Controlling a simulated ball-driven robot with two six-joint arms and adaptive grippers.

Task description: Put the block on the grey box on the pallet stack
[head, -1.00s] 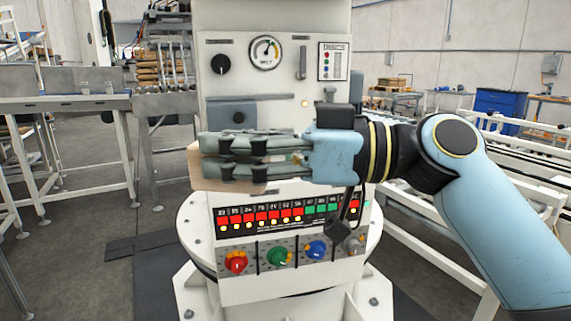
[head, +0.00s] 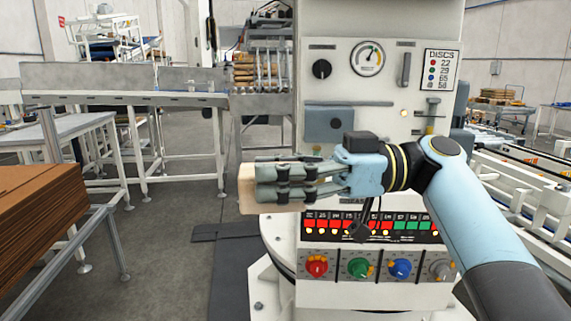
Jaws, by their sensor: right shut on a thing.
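My right gripper (head: 283,181) is shut on a pale wooden block (head: 247,190). It holds the block up in the air in front of the white machine column, and the fingers hide much of the block. The block's left end shows beyond the fingertips. My left gripper is not in view. I cannot make out a grey box on a pallet stack. A brown layered stack (head: 38,205) stands at the left edge, only partly in view.
The white machine (head: 376,262) with gauge, coloured knobs and lit panel stands behind my right arm. A grey metal frame (head: 90,240) is beside the brown stack. A long conveyor table (head: 130,98) runs behind. Open floor lies between stack and machine.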

